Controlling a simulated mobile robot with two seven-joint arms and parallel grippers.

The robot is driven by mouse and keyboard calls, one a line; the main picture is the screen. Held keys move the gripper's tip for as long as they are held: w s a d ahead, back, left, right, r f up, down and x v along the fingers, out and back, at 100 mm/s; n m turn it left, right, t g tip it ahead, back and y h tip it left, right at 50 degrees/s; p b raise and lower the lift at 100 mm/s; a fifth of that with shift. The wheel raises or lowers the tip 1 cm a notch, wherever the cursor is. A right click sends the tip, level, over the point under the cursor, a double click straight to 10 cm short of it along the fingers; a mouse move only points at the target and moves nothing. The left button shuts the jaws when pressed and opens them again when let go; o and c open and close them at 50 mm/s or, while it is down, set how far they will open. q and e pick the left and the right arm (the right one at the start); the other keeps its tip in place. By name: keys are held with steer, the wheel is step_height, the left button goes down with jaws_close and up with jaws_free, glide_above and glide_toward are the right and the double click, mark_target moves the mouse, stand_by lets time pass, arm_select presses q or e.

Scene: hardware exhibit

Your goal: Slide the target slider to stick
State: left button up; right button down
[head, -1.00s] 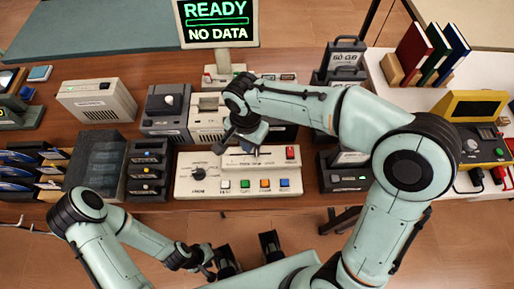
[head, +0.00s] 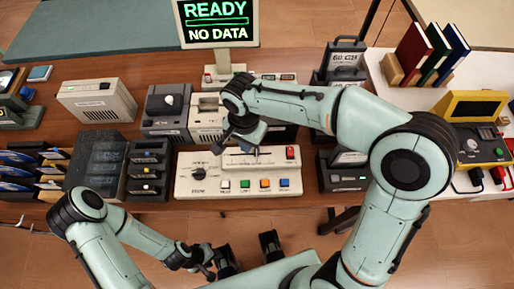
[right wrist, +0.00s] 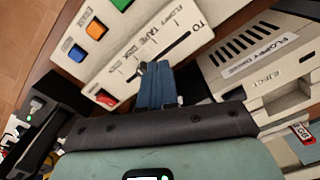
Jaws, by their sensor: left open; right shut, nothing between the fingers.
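A pale control console (head: 210,188) stands at the table's front edge, with a dial, a row of coloured buttons and a slider slot (head: 270,158). In the right wrist view the slot (right wrist: 178,43) is a dark line with tick marks and labels including FLOPPY, TAPE and TO. My right gripper (head: 246,150) is over the slot. In the right wrist view its blue fingers (right wrist: 156,78) are shut at the slot's lower end, by the red button; they hide most of the slider knob, and contact is unclear. My left gripper (head: 206,264) is open and empty below the table's front edge.
A floppy drive (right wrist: 275,65) stands close behind the console. A monitor (head: 217,22) reading READY, NO DATA is at the back. Disk racks (head: 148,170) stand left of the console and dark units (head: 345,180) right. Red, green and blue binders (head: 432,50) are far right.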

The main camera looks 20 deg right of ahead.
mark_target(259, 151)
steer(key=shift+f+b, duration=1.05)
steer(key=shift+f, duration=0.4)
steer(key=shift+s+d, duration=0.25)
steer(key=shift+d, duration=0.6)
steer(key=shift+s+d, duration=0.2)
steer(key=shift+d, duration=0.65)
stand_by(0.3)
steer(key=shift+w+a, duration=0.1)
steer(key=shift+a, duration=0.2)
stand_by(0.4)
step_height(259, 151, up, 7)
steer(key=p, duration=0.5)
steer(key=shift+r, duration=0.1)
stand_by(0.5)
